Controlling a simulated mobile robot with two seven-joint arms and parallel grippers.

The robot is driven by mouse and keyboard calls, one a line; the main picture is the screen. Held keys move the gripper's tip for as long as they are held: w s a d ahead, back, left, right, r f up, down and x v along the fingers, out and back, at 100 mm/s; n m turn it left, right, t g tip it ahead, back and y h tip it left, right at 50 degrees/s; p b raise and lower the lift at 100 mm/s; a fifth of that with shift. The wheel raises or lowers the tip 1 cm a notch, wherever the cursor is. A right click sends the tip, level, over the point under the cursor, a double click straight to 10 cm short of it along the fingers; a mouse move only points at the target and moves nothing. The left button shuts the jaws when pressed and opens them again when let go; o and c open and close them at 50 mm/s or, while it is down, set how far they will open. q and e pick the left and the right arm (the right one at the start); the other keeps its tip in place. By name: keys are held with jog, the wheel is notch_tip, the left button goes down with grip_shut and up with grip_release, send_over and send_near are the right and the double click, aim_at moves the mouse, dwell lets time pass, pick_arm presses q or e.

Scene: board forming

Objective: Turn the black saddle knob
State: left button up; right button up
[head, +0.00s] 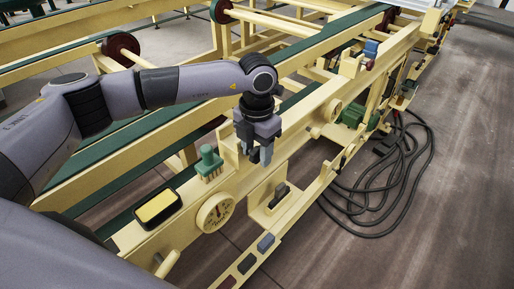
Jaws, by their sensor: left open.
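A small black piece (279,194), which looks like the saddle knob, sits on a yellow bracket (262,215) on the near side of the yellow machine rail. It is small in view, and I cannot tell how it is turned. My left gripper (260,156) points down above the rail, up and slightly left of the black piece and apart from it. Its two grey fingers are open, with nothing seen between them. My right gripper is not in view.
A green block (208,161), a yellow-topped black box (158,207) and a round dial (215,212) are on the rail left of the gripper. A lower yellow bar (300,207) runs in front. Black cables (372,221) lie on the floor at right. Open floor lies beyond.

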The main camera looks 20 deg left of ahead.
pick_arm(q)
jog(key=shift+c, duration=0.3)
grip_shut()
jog(key=shift+f+t+b, duration=0.15)
jog(key=shift+t+b, duration=0.15)
jog(key=shift+b, duration=0.4)
jog(key=t+b, duration=0.1)
jog(key=b, duration=0.2)
jog(key=t+h+b, duration=0.1)
jog(key=b, duration=0.2)
jog(key=t+b, duration=0.2)
jog(key=b, duration=0.1)
jog(key=shift+s+a+f+h+b, duration=0.1)
jog(key=shift+s+f+h+b, duration=0.15)
jog(key=shift+f+h+b, duration=0.1)
jog(key=t+b, duration=0.1)
jog(key=b, duration=0.3)
jog(key=shift+r+h, duration=0.15)
jog(key=shift+h, duration=0.1)
jog(key=shift+s+r+t+b, duration=0.1)
jog(key=shift+r+t+b, duration=0.1)
jog(key=shift+t+b, duration=0.55)
jog(key=shift+r, duration=0.1)
